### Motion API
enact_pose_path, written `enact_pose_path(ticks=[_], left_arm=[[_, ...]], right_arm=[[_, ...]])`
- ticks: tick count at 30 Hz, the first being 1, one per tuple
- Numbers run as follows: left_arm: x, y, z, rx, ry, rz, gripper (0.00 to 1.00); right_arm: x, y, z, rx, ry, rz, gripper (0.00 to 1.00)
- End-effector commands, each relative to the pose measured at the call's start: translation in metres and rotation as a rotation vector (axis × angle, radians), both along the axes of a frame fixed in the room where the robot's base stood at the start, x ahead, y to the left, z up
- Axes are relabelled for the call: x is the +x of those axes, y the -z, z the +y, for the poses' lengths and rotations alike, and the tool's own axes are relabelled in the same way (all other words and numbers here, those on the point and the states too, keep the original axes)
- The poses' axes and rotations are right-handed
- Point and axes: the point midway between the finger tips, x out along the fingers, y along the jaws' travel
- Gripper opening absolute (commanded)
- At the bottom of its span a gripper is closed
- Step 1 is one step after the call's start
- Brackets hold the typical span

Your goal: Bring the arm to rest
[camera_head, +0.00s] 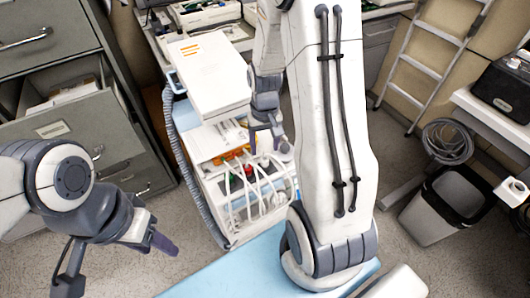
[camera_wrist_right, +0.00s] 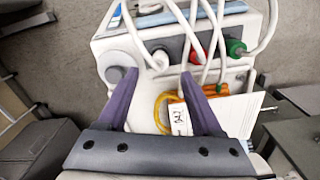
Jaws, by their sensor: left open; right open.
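A white cable plug (camera_wrist_right: 159,60) shows near the gap between the fingertips. My left gripper (camera_head: 161,241) is at the lower left of the head view, pointing down and right over the floor, clear of objects. Its far finger is hard to see.
A grey filing cabinet (camera_head: 60,130) with an open drawer stands at the left. A light blue surface (camera_head: 215,270) lies at the bottom. A waste bin (camera_head: 445,205), coiled cable (camera_head: 447,140) and ladder (camera_head: 425,68) are on the right.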

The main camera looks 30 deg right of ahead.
Motion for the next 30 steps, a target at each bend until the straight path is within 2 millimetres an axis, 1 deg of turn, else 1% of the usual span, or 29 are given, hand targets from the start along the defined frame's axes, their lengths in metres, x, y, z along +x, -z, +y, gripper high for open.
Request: enact_pose_path(ticks=[1,3,7,12,16,18,20,23,24,26,27,29,30], left_arm=[[0.000,-0.002,0.000,0.000,0.000,0.000,0.50],[0.000,-0.003,0.000,0.000,0.000,0.000,0.50],[0.000,-0.004,0.000,0.000,0.000,0.000,0.50],[0.000,-0.004,0.000,0.000,0.000,0.000,0.50],[0.000,-0.004,0.000,0.000,0.000,0.000,0.50],[0.000,-0.005,0.000,0.000,0.000,0.000,0.50],[0.000,-0.007,0.000,0.000,0.000,0.000,0.50],[0.000,-0.011,0.000,0.000,0.000,0.000,0.50],[0.000,-0.013,0.000,0.000,0.000,0.000,0.50],[0.000,-0.016,0.000,0.000,0.000,0.000,0.50],[0.000,-0.018,0.000,0.000,0.000,0.000,0.50],[0.000,-0.021,0.000,0.000,0.000,0.000,0.50],[0.000,-0.023,0.000,0.000,0.000,0.000,0.50]], right_arm=[[0.001,-0.013,0.000,-0.002,0.000,-0.006,0.67],[0.001,-0.025,0.000,-0.002,0.000,-0.006,0.67],[0.001,-0.042,0.000,-0.001,0.000,-0.003,0.67],[0.000,-0.052,0.000,0.000,0.000,-0.001,0.67],[0.000,-0.053,0.001,0.000,-0.002,0.000,0.67],[0.000,-0.056,0.007,0.000,-0.020,-0.002,0.67],[-0.001,-0.063,0.021,0.001,-0.057,-0.006,0.67],[-0.008,-0.083,0.064,0.007,-0.172,-0.017,0.67],[-0.015,-0.092,0.085,0.011,-0.234,-0.021,0.67],[-0.030,-0.107,0.118,0.018,-0.337,-0.030,0.67],[-0.043,-0.116,0.139,0.023,-0.406,-0.032,0.67],[-0.065,-0.128,0.166,0.034,-0.509,-0.038,0.67],[-0.080,-0.135,0.181,0.040,-0.575,-0.041,0.67]])
